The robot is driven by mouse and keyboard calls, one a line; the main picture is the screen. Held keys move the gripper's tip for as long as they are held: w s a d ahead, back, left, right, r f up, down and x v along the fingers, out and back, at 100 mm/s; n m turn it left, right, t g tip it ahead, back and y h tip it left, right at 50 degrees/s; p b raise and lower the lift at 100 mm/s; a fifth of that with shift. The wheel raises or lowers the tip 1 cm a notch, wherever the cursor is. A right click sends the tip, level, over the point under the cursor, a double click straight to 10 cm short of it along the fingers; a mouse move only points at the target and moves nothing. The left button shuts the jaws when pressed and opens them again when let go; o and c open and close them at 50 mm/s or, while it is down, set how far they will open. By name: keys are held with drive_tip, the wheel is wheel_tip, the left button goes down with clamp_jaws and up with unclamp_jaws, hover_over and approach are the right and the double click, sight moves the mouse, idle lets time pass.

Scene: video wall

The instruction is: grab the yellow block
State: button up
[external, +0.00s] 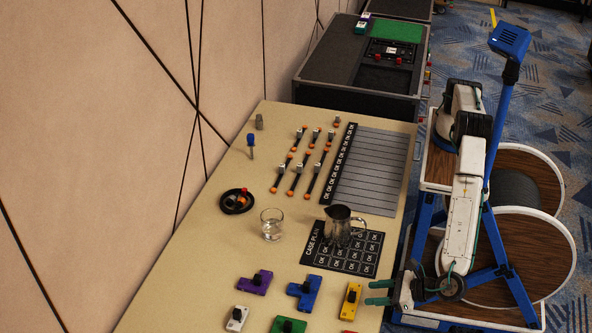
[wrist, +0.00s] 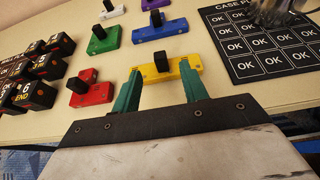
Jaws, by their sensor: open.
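The yellow block (external: 350,303) is a flat bar with a black knob on top, lying on the tan table near its right edge in the external view. My gripper (external: 369,293) is open and empty at that edge, just right of the block. In the wrist view the yellow block (wrist: 174,71) lies just past my teal fingertips (wrist: 160,75), its knob roughly between them. The left fingertip overlaps the block's left part in that view. I cannot tell whether they touch.
Blue (external: 304,293), purple (external: 255,284), white (external: 237,319) and green (external: 288,325) blocks lie nearby, and a red block (wrist: 91,96) is left of the yellow one. A metal pitcher (external: 339,224) stands on the black case plan mat (external: 357,268). A glass (external: 272,224) stands farther left.

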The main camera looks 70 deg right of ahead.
sight(352, 293)
drive_tip(key=x, duration=0.7)
drive_tip(key=shift+w+f, duration=0.1)
clamp_jaws()
